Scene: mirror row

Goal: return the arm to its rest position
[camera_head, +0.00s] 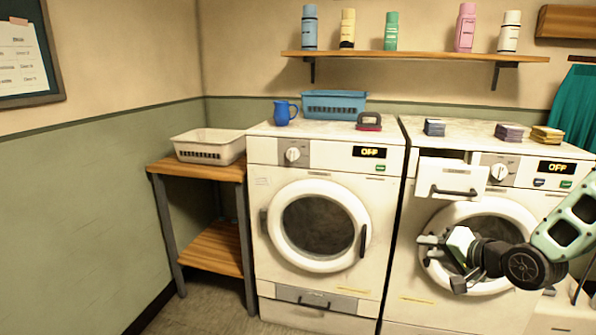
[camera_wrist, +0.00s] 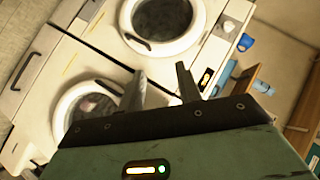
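My gripper (camera_head: 428,252) is at the right in the head view, in front of the round door (camera_head: 489,218) of the right washing machine (camera_head: 418,298). In the wrist view its two fingers (camera_wrist: 161,84) stand apart with nothing between them. My arm reaches in from the right edge and hides part of that door. The machine's detergent drawer (camera_head: 452,178) is pulled out above my gripper. I cannot tell whether the gripper touches the machine.
The left washing machine (camera_head: 268,238) has its door closed. A wooden side table (camera_head: 210,170) holds a white basket (camera_head: 209,147). A blue basket (camera_head: 334,104), a blue jug (camera_head: 285,112) and folded cloths (camera_head: 509,132) sit on the machines. A shelf (camera_head: 415,57) with bottles hangs above. Floor shows at left.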

